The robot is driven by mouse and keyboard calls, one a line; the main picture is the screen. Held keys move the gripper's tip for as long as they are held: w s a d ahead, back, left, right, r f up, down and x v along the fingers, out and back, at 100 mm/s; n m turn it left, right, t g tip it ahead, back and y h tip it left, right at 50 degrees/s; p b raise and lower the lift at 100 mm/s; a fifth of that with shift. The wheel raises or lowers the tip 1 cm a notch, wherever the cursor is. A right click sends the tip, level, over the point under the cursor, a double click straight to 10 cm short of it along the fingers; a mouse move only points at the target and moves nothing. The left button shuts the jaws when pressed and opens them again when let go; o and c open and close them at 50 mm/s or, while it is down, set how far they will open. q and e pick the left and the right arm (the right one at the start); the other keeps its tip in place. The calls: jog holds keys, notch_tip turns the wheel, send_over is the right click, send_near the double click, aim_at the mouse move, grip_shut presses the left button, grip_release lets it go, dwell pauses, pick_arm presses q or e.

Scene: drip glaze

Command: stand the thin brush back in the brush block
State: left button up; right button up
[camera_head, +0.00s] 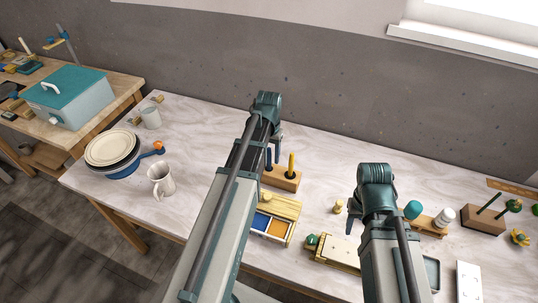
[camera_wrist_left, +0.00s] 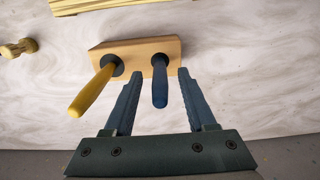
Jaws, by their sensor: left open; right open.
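A tan wooden block (camera_head: 282,180) stands on the table under my left gripper, and it also shows in the left wrist view (camera_wrist_left: 160,50). A yellow handle (camera_wrist_left: 92,92) and a blue handle (camera_wrist_left: 160,85) stand up from the block. The yellow handle also shows in the head view (camera_head: 291,164). My left gripper (camera_wrist_left: 159,76) is open, its fingers on either side of the blue handle, with visible gaps. I cannot tell which handle is the thin brush. My right gripper (camera_head: 351,222) is open, mostly hidden behind its wrist, above the table at the right.
A paint box (camera_head: 287,207) lies just in front of the block. A mug (camera_head: 161,181) and stacked plates (camera_head: 111,147) stand at left. A wooden piece (camera_head: 334,254) lies between my arms.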

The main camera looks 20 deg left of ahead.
pick_arm(q)
notch_tip(320, 180, up, 14)
jog(key=p, duration=1.3)
jog(key=shift+f, duration=0.25)
jog(key=shift+s+d+f, duration=0.1)
jog(key=shift+d+f, duration=0.1)
jog(key=shift+d, duration=0.05)
jog(key=s+d+f+m+b, duration=0.2)
jog(key=s+d+f+b, duration=0.1)
jog(key=s+d, duration=0.4)
jog(key=s+d+f+m+y+b, duration=0.1)
jog(key=s+d, duration=0.6)
jog(key=d, duration=0.7)
notch_tip(320, 180, down, 3)
jog(key=m+b, duration=0.1)
jog(key=b, duration=0.2)
jog(key=shift+s+d+r, duration=0.15)
jog(key=shift+s, duration=0.05)
